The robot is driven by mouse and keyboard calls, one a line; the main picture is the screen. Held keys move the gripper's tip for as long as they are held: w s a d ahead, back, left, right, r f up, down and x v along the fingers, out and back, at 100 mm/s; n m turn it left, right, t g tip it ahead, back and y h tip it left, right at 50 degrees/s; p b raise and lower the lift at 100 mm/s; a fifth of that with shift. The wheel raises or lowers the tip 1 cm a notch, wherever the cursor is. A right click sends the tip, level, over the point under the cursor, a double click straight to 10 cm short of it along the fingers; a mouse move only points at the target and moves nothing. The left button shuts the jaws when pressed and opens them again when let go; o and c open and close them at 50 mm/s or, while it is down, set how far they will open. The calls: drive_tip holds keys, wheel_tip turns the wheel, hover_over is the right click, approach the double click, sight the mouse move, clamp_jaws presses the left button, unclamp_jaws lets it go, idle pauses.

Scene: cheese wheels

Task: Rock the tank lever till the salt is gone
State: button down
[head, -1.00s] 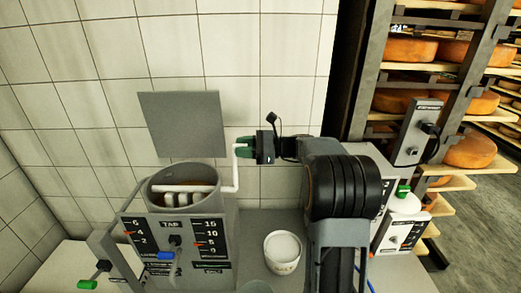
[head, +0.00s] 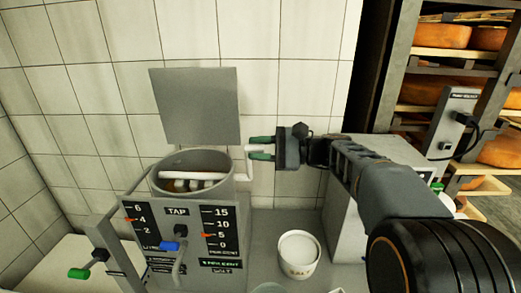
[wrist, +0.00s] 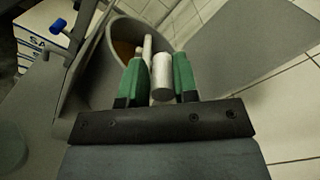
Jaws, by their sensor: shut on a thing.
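The grey round tank (head: 237,180) stands open against the tiled wall, with white bars of the lever across its mouth. The white lever (head: 250,176) comes out at the tank's right side and bends upward. My gripper (head: 262,150) has its green fingers closed around the upper end of the lever. In the wrist view my gripper (wrist: 160,80) has a green finger on each side of the white lever end (wrist: 162,72). Brownish contents show low in the tank (wrist: 112,48). I cannot make out salt in it. A white tub marked salt (head: 298,262) stands to the right.
A raised grey lid (head: 195,108) is behind. Shelves of cheese wheels (head: 440,36) stand at right.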

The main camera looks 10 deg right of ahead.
drive_tip(key=shift+s+f, duration=0.15)
drive_tip(key=shift+f, duration=0.15)
drive_tip(key=c, duration=1.1)
unclamp_jaws()
drive_tip(key=shift+a, duration=0.1)
drive_tip(key=shift+o, duration=0.7)
drive_tip(key=s+d, duration=0.2)
drive_tip(key=d, duration=1.1)
drive_tip(key=shift+d, duration=0.35)
drive_tip(key=shift+s, duration=0.1)
